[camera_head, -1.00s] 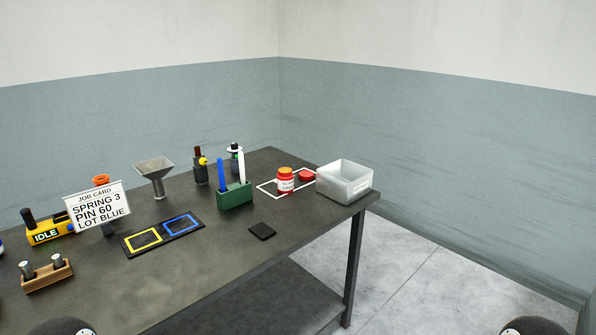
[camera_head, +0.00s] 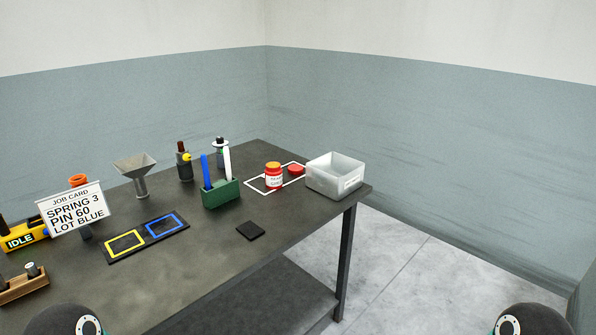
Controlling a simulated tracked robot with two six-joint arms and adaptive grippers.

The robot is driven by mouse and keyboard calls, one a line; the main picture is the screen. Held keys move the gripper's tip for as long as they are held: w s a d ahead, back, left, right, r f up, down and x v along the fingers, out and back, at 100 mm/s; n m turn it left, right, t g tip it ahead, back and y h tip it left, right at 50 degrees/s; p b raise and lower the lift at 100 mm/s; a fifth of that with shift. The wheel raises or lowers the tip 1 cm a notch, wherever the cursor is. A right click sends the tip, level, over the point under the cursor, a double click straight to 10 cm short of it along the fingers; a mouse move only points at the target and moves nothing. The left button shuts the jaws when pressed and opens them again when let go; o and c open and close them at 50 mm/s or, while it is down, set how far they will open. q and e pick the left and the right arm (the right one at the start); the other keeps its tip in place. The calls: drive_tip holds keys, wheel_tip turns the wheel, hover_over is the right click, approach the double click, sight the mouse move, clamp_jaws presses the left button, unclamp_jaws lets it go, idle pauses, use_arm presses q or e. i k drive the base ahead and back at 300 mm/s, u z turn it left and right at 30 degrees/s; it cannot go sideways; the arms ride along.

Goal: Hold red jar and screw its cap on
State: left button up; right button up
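The red jar (camera_head: 273,178) stands upright on the table, inside a white outlined rectangle near the far right corner. It has a white label and an orange-yellow band near its top. The red cap (camera_head: 296,169) lies flat beside the jar on its right, apart from it, close to the grey bin. Neither of my grippers shows in the head view. Only dark rounded parts of my arms appear at the bottom left and bottom right edges, well away from the jar.
A green holder (camera_head: 221,194) with blue and white sticks stands left of the jar. A black pad (camera_head: 250,231) lies in front. A job card (camera_head: 72,208) and funnel (camera_head: 136,167) are further left.

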sight(273, 170)
drive_tip(key=z, duration=0.9)
drive_tip(key=i, duration=5.25)
